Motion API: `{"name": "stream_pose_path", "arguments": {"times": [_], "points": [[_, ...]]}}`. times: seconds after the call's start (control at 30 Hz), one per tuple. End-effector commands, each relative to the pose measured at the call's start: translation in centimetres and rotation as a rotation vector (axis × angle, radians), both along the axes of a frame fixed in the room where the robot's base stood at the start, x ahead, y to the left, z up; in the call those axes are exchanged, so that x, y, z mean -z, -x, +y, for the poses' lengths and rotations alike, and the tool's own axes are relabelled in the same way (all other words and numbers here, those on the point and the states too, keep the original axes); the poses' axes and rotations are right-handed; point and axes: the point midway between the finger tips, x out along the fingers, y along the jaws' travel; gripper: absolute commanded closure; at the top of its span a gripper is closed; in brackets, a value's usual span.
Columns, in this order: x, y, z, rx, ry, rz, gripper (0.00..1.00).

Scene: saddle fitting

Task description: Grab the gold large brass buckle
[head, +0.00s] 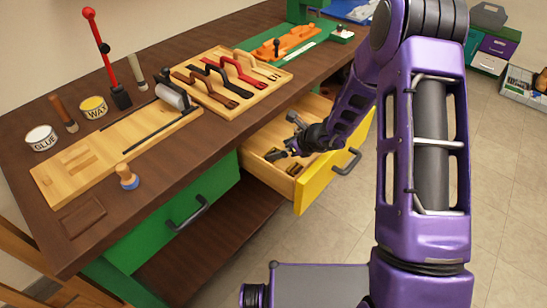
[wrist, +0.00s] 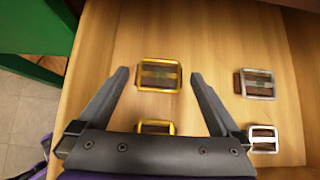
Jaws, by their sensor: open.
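In the wrist view, a large gold buckle (wrist: 158,62) lies flat on the wooden floor of the open drawer (head: 255,166). My gripper (wrist: 160,75) is open, with one finger on each side of this buckle and gaps between. A second gold buckle (wrist: 156,123), which looks smaller, lies nearer the gripper's palm and is partly hidden by it. In the head view my gripper (head: 277,155) reaches down into the drawer. The buckles are too small there to tell apart.
Two silver buckles, an upper (wrist: 257,96) and a lower one (wrist: 263,127), lie to the right in the drawer. The yellow drawer front (head: 325,182) has a dark handle. The workbench top (head: 150,165) holds a strap tray (head: 225,105), a wax tin (head: 93,106) and a glue tin (head: 41,138).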

Motion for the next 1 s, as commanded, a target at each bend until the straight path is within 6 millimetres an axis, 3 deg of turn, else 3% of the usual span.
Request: {"name": "stream_pose_path", "arguments": {"times": [0.3,0.63,0.9,1.0], "points": [[3.1,-1.9,2.5,-0.002,-0.001,0.000,0.00],[3.5,-2.3,2.9,-0.001,0.000,-0.001,0.00],[3.5,-2.2,2.8,-0.001,0.000,-0.001,0.49],[3.5,-2.2,2.8,-0.001,0.000,-0.001,0.62]]}}
